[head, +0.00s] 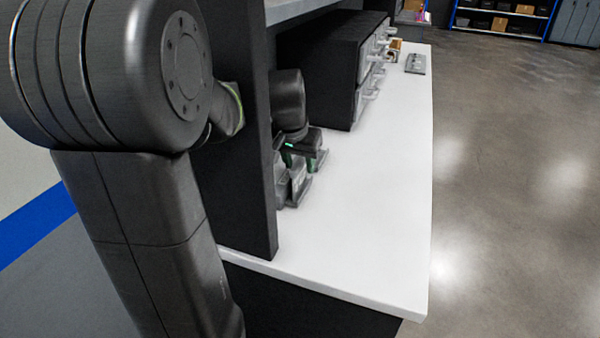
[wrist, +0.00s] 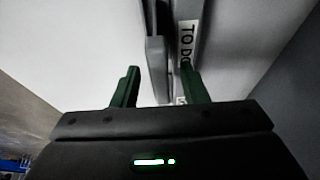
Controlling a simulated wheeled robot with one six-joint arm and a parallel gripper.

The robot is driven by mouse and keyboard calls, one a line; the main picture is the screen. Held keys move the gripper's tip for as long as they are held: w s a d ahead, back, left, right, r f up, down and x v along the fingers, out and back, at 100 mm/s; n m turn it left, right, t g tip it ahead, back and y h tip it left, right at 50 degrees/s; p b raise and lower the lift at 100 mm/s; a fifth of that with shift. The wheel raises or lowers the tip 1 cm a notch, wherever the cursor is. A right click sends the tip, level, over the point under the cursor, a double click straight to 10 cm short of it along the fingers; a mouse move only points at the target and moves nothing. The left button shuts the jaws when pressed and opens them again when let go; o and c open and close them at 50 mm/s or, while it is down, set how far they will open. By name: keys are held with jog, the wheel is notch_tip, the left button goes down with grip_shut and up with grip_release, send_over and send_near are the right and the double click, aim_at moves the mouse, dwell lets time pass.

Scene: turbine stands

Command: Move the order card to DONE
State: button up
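My gripper (head: 304,160) is low over the white bench, at a grey holder (head: 297,193) beside a dark upright panel. In the wrist view its two green fingers (wrist: 160,68) are apart. A thin grey upright plate (wrist: 156,68) stands between them, with a visible gap to the left finger. It may be the order card, but I cannot tell it from the holder. A white label reading "TO DO" (wrist: 187,40) is on a grey face by the right fingertip, partly covered by it. I see no DONE label.
The white bench top (head: 375,190) is mostly clear to the right. A dark cabinet (head: 335,65) with clear bins stands behind the gripper. A flat grey item (head: 415,63) lies at the far end. The dark upright panel (head: 262,160) is close on the gripper's left.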

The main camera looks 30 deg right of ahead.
grip_shut()
jog(key=shift+r, duration=0.2)
jog(key=shift+r+p, duration=0.3)
jog(key=shift+p, duration=0.15)
jog(key=shift+r, duration=0.15)
jog(key=shift+r+p, duration=0.85)
